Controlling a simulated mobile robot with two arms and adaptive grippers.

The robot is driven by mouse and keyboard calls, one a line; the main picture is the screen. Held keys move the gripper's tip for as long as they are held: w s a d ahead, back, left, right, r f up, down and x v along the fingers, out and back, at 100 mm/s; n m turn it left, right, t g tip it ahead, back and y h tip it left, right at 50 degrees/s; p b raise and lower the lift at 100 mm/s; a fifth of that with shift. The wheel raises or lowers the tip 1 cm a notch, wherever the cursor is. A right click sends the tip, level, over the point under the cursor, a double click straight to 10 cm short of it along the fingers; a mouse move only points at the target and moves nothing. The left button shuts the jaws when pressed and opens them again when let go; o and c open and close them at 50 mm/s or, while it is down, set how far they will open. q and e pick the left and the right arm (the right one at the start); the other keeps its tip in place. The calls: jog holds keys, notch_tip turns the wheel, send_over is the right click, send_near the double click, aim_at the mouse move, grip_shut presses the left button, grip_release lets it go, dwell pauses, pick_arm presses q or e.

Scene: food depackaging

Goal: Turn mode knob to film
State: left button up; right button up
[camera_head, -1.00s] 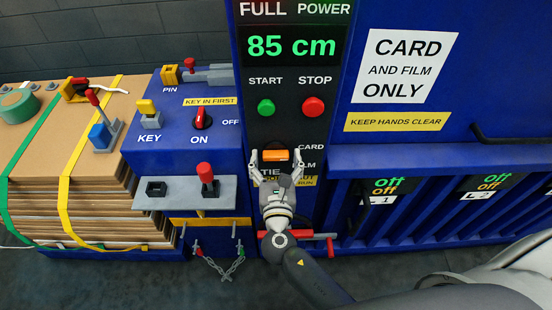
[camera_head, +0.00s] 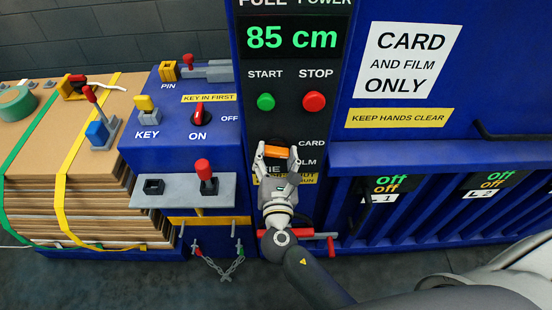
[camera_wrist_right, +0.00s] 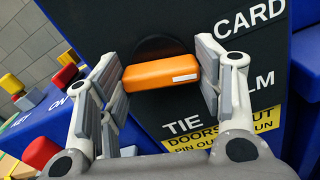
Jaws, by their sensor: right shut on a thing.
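The mode knob is an orange bar (camera_head: 279,152) on a dark round base, low on the black control panel. In the right wrist view the knob (camera_wrist_right: 160,74) lies nearly level, with a white mark at its right end. The film label, partly hidden by a finger, shows only "LM" (camera_wrist_right: 263,82) at the right. My right gripper (camera_head: 277,154) is shut on the knob, one finger at each end; it fills the sides of the wrist view (camera_wrist_right: 162,82). My left gripper is not in view.
Above are the green START button (camera_head: 265,102) and red STOP button (camera_head: 314,101). The blue key box (camera_head: 180,130) with its red ON/OFF knob (camera_head: 200,115) stands to the left. A red-knobbed lever (camera_head: 204,170) and a red handle (camera_head: 318,236) are near my arm.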

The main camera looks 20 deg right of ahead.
jog(key=m+b, duration=0.2)
jog(key=m, duration=0.2)
jog(key=shift+f+b, duration=0.1)
jog(key=shift+b, duration=0.2)
jog(key=shift+m+b, duration=0.5)
jog(key=shift+m, duration=0.4)
jog(key=o, duration=1)
jog(key=v, duration=1.2)
